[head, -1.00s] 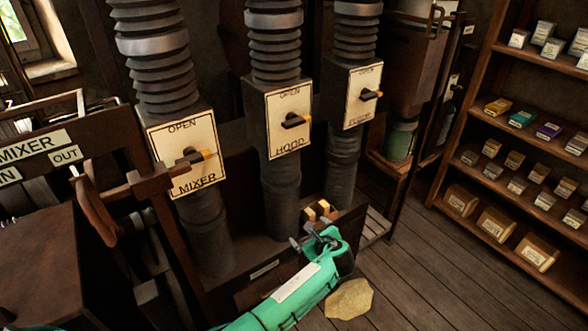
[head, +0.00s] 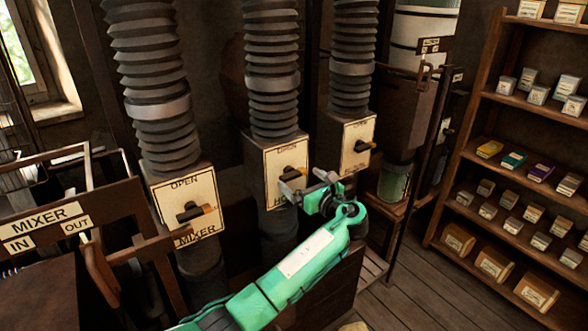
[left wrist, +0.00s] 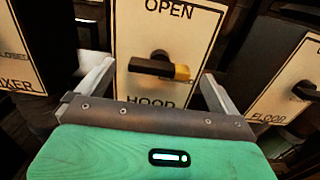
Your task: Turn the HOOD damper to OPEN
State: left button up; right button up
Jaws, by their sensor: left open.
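The HOOD damper has a cream plate (head: 272,162) in the middle of the three duct boxes. OPEN is printed at its top and HOOD at its bottom. Its black handle (left wrist: 153,67) with a yellow tip lies roughly level in the left wrist view, tip to the right. My left gripper (head: 307,184) is open in front of the plate. In the left wrist view its two fingers (left wrist: 157,84) stand on either side of the handle, with gaps to it; it grips nothing. In the head view the gripper covers part of the HOOD lettering. My right gripper is out of view.
A MIXER IN/OUT frame (head: 40,226) stands at left. A shelf of small boxes (head: 520,160) stands at right, with bare floor before it.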

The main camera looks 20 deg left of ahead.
aim_at(296, 175)
pick_arm(q)
jog(key=shift+p+x, duration=0.5)
jog(key=shift+x, duration=1.75)
jog(key=shift+c, duration=0.2)
jog(key=shift+f, duration=0.1)
jog(key=c, duration=0.9)
